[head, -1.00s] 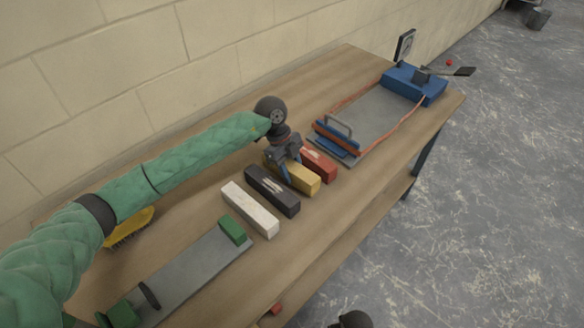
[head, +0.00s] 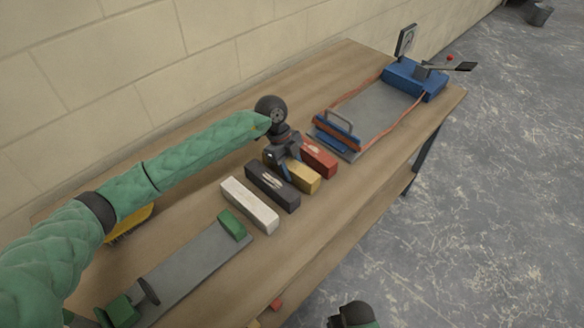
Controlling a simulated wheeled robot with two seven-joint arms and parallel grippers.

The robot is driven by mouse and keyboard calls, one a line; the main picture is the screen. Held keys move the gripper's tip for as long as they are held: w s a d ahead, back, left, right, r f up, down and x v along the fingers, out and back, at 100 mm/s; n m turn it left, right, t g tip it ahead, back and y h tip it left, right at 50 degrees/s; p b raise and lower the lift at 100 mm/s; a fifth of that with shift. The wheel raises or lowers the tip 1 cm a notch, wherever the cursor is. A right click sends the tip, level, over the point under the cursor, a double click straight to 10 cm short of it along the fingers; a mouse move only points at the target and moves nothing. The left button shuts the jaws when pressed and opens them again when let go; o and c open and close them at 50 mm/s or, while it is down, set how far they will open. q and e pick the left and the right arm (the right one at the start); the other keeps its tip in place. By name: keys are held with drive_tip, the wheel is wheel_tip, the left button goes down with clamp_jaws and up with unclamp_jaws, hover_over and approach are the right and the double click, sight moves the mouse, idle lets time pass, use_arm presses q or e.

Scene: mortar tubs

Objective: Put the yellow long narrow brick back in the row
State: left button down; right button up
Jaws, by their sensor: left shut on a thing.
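The yellow long narrow brick (head: 304,180) lies in a row on the table, between a dark grey brick (head: 272,188) and a red brick (head: 320,159). A white brick (head: 250,205) lies at the near left end of the row. My left gripper (head: 287,170) reaches down over the yellow brick and is shut on it; the gripper hides part of the brick's top and far end. The yellow brick looks level with its neighbours; I cannot tell whether it touches the table. Part of my right arm (head: 352,316) shows at the bottom edge, its gripper not clearly visible.
A grey plate with green end blocks (head: 190,275) lies at the near left. A yellow brush (head: 128,224) is partly behind my left arm. A grey bed with blue ends and orange rails (head: 372,108) stands at the far right. Bare wooden tabletop (head: 325,215) lies in front of the row.

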use_arm(q)
drive_tip(key=shift+f, duration=0.4)
use_arm(e)
drive_tip(key=shift+s+f, duration=0.1)
drive_tip(key=shift+f, duration=0.1)
use_arm(q)
drive_tip(key=c, duration=0.8)
unclamp_jaws()
drive_tip(key=shift+o, duration=0.2)
drive_tip(key=shift+f, duration=0.1)
use_arm(e)
drive_tip(key=shift+r, duration=0.1)
use_arm(q)
drive_tip(key=b+v, duration=0.2)
drive_tip(key=v, duration=0.4)
drive_tip(key=shift+w+a+r+b, duration=0.1)
drive_tip(key=shift+r+b, duration=0.15)
drive_tip(key=shift+b, duration=0.05)
drive_tip(key=shift+w+a+r, duration=0.15)
drive_tip(key=shift+r, duration=0.5)
use_arm(e)
wheel_tip(320, 180, up, 12)
drive_tip(key=shift+w+a, duration=0.25)
drive_tip(key=shift+a, duration=0.1)
